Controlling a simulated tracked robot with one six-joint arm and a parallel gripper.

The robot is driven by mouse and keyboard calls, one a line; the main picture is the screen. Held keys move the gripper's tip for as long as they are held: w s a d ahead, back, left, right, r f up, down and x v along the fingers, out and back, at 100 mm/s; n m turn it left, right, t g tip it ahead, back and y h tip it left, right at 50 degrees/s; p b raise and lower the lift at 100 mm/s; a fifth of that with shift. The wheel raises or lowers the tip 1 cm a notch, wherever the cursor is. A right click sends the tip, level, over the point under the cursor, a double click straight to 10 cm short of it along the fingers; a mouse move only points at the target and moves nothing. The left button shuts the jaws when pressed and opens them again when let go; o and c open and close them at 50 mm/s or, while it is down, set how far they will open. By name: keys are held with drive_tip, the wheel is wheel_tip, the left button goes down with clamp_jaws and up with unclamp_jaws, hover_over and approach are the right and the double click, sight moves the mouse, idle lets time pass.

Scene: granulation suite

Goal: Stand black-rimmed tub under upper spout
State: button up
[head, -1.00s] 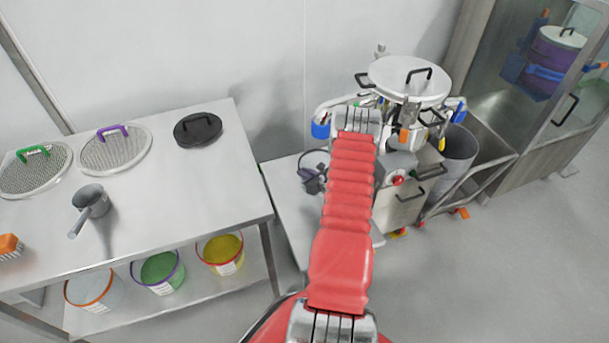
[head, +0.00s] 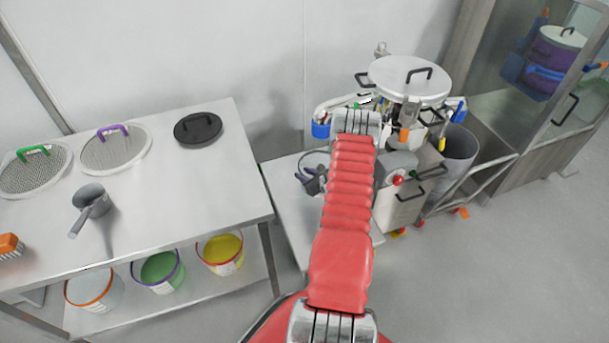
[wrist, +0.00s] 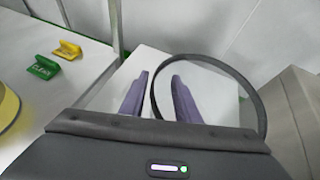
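The black-rimmed tub (wrist: 226,66) shows in the wrist view as a dark ring with a pale inside. Its rim runs between the two purple fingers of my gripper (wrist: 160,82). The right finger is inside the ring and the left finger outside, with a gap between them, so the gripper looks open around the rim. In the head view my gripper (head: 312,180) is low, left of the red arm, over a pale surface; the tub is mostly hidden there, with only a thin dark arc showing. A pipe with a blue end (head: 320,129), apparently a spout, sticks out left from the machine above it.
The lidded machine (head: 408,82) stands right of my arm. A steel table (head: 150,205) at left holds sieves, a black lid and a scoop. Its lower shelf holds orange-, purple- and red-rimmed tubs. Green and yellow tags (wrist: 42,68) lie left in the wrist view. Floor at right is clear.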

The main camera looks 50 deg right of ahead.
drive_tip(key=v, duration=1.2)
drive_tip(key=shift+s+r, duration=0.1)
idle(0.7)
